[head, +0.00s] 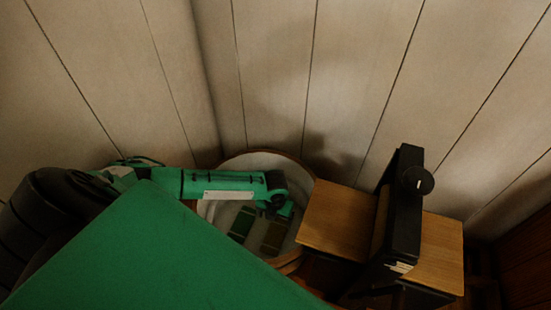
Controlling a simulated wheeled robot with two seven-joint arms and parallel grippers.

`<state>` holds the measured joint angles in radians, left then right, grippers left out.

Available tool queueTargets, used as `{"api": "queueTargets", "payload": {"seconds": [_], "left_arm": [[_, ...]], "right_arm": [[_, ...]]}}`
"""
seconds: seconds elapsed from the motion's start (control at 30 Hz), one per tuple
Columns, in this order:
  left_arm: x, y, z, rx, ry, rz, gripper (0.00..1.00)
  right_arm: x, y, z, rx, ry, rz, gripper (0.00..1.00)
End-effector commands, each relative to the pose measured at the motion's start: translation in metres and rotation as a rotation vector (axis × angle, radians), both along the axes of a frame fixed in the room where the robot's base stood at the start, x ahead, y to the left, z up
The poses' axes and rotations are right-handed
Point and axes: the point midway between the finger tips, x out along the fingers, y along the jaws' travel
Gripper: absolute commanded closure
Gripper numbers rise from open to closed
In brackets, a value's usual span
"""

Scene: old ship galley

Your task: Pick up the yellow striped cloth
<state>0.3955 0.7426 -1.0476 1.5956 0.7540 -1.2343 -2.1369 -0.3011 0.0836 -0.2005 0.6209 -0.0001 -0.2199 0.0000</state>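No cloth with clear yellow stripes shows in the head view. Two dim flat pieces lie inside a round tub (240,162): a dark green one (241,223) and an olive-brown one (273,236). I cannot make out stripes on either. My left arm reaches in from the left across the tub. Its wrist end, with my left gripper (284,209), points down over the tub's right part, close to the olive-brown piece. The fingers are too dark and too hidden to tell open from shut. My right gripper is not in view.
Right of the tub is a brown wooden surface (335,218) with a tall black object (406,210) bearing a round knob. Pale plank walls (300,70) close in behind the tub. A large green part of me covers the lower left.

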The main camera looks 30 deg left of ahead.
Motion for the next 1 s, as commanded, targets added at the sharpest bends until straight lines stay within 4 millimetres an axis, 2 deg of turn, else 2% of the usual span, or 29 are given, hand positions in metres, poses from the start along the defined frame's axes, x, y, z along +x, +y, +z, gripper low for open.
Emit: {"api": "queueTargets", "payload": {"seconds": [0.6, 0.87, 1.0], "left_arm": [[0.000, 0.000, -0.077, 0.000, 0.000, 0.003, 0.15], [0.000, 0.000, -0.085, 0.000, -0.001, 0.003, 0.15], [-0.001, -0.001, -0.095, -0.001, -0.001, 0.003, 0.15]], "right_arm": [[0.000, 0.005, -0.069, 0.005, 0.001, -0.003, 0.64], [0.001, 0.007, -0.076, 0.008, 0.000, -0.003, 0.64], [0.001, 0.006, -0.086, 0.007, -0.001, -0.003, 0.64]]}}
